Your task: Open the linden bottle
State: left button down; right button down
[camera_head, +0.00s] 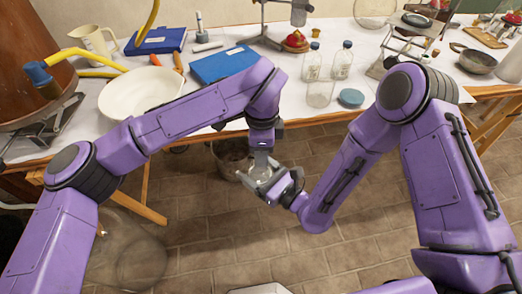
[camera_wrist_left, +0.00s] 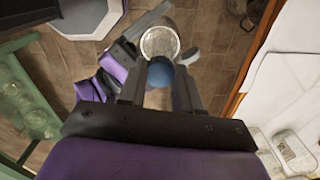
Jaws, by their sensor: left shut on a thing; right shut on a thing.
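The linden bottle, as I take it, is a clear round glass bottle (camera_wrist_left: 160,40) with a blue cap (camera_wrist_left: 160,73), seen from above in the left wrist view. My left gripper (camera_head: 262,158) points down over it, its fingers shut on either side of the cap. My right gripper (camera_head: 274,184) reaches in from the lower right and is shut on the glass body, below the left one. In the head view the pair is held in the air in front of the table, and the fingers hide most of the bottle and its cap.
The white-topped table (camera_head: 225,120) lies just beyond my grippers. It carries a white bowl (camera_head: 140,92), a blue book (camera_head: 224,64), two small clear bottles (camera_head: 312,64) (camera_head: 342,62), a jar (camera_head: 320,94) and a blue lid (camera_head: 351,98). A bucket (camera_head: 228,150) stands on the floor.

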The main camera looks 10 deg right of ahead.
pick_arm(q)
jog(key=shift+d+r, duration=0.1)
jog(key=shift+r, duration=0.9)
